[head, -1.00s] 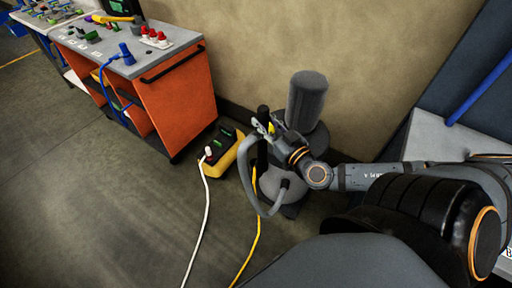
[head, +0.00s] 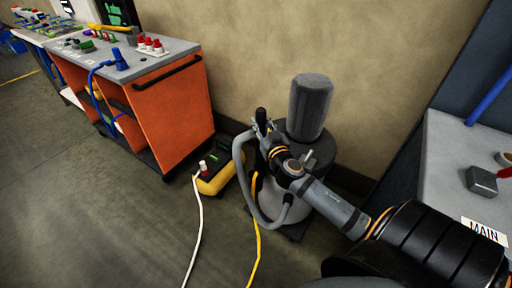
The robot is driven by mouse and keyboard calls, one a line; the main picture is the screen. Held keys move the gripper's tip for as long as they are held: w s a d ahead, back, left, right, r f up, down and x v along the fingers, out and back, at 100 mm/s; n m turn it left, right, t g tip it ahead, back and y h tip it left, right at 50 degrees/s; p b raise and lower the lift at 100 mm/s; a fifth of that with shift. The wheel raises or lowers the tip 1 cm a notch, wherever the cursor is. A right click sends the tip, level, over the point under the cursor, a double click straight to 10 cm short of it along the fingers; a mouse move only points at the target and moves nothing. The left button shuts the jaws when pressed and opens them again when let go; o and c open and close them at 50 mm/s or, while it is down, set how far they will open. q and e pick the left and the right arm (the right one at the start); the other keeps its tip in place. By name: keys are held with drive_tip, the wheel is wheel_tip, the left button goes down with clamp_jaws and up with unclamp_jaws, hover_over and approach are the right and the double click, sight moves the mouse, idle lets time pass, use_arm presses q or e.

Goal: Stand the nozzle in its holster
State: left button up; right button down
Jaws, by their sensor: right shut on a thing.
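My right gripper (head: 266,138) is shut on the black nozzle (head: 261,115), and the nozzle's dark upper end shows above the fingers. Its lower part is hidden behind the gripper and wrist. A grey hose (head: 245,188) loops from near the nozzle down to the grey floor machine (head: 309,208). The nozzle is at the left side of this machine, close to the tall dark grey cylinder (head: 309,106) on top. I cannot make out the holster, or whether the nozzle touches it. My left gripper is not in view.
A yellow-and-black box (head: 215,178) with white and yellow cables stands left of the machine. An orange cart (head: 180,115) is further left and the wall is behind. A grey bench (head: 455,160) is at right. The floor at left is clear.

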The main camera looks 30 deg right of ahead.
drive_tip(key=w+f+b, duration=0.3)
drive_tip(key=f+b, duration=0.1)
drive_tip(key=f, duration=0.4)
drive_tip(key=shift+b, duration=0.35)
drive_tip(key=c, duration=1.4)
unclamp_jaws()
drive_tip(key=shift+w, duration=0.1)
drive_tip(key=o, duration=0.4)
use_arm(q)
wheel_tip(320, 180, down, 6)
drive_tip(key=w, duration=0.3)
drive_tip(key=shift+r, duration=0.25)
use_arm(e)
drive_tip(key=v, duration=0.8)
drive_tip(key=r+v, duration=0.1)
drive_tip(key=v, duration=0.3)
drive_tip(key=shift+r, duration=0.1)
